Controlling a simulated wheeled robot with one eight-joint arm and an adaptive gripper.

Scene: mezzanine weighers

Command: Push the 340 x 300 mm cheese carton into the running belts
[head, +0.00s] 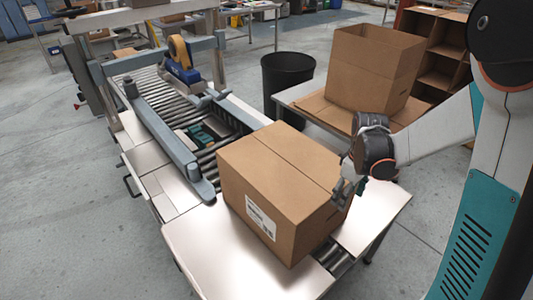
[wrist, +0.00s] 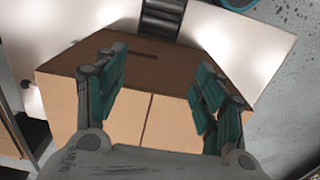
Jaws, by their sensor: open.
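The cheese carton (head: 285,175) is a brown closed box with a seam along its top and a white label on its near side. It stands upright on the roller line between two metal side plates, short of the belt unit (head: 165,140) and in line with it. My gripper (head: 343,188) is at the carton's right end, the end away from the belts. In the wrist view my gripper (wrist: 158,72) is open, its teal-padded fingers spread before the carton (wrist: 145,60), whose darker end face has a hand slot. I cannot tell whether the fingers touch it. Nothing is between them.
The sealer's blue tape head (head: 180,68) stands over the rollers (head: 173,92) beyond the belts. An open carton (head: 370,68) sits on a side table at the back right, beside a black bin (head: 288,75). Bare metal plates (head: 370,212) flank the carton.

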